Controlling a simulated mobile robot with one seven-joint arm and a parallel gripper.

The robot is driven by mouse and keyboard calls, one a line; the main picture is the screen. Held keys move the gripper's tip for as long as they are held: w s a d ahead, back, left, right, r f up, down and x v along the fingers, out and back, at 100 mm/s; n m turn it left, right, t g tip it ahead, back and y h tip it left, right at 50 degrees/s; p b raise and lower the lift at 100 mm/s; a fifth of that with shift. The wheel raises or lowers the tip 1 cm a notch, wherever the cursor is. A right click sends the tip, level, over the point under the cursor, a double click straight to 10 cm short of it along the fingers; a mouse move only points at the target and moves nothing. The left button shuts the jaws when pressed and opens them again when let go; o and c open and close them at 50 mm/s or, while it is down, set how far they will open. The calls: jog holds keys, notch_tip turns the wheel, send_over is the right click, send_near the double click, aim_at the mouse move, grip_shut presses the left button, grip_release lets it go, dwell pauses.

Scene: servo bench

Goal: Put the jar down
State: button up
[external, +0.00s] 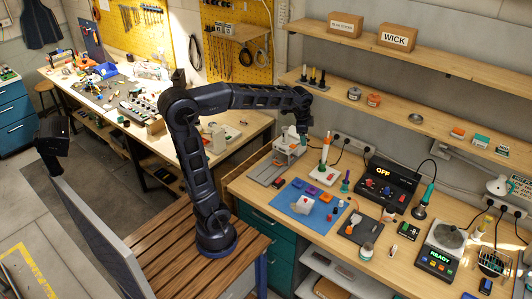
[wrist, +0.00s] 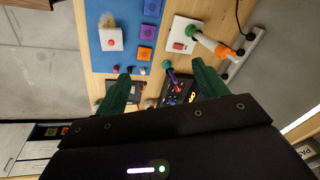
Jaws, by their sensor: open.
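My gripper (external: 303,136) is raised above the back left of the wooden bench, at the end of my outstretched arm. In the wrist view its two green fingers (wrist: 160,82) are spread wide, with nothing held between them. A small jar-like container (external: 366,251) stands upright at the bench's front edge, well to the right of my gripper. I cannot tell which of these is the jar.
A blue mat (external: 318,214) holds a white block and several small coloured pieces; it also shows in the wrist view (wrist: 108,62). A black box reading OFF (external: 388,186) and a READY device (external: 437,262) stand to the right. The lower shelf (external: 400,118) overhangs the bench's back.

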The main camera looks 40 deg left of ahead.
jog(key=s+a+f+n+t, duration=0.1)
jog(key=s+a+f+n, duration=0.2)
jog(key=s+a+n, duration=0.3)
jog(key=s+a+f+n, duration=0.2)
jog(key=s+a+n, duration=0.4)
jog(key=s+a, duration=0.4)
jog(key=s, duration=0.5)
jog(key=shift+s+f+n+t, duration=0.15)
jog(key=shift+f+n+t, duration=0.25)
jog(key=shift+c, duration=0.4)
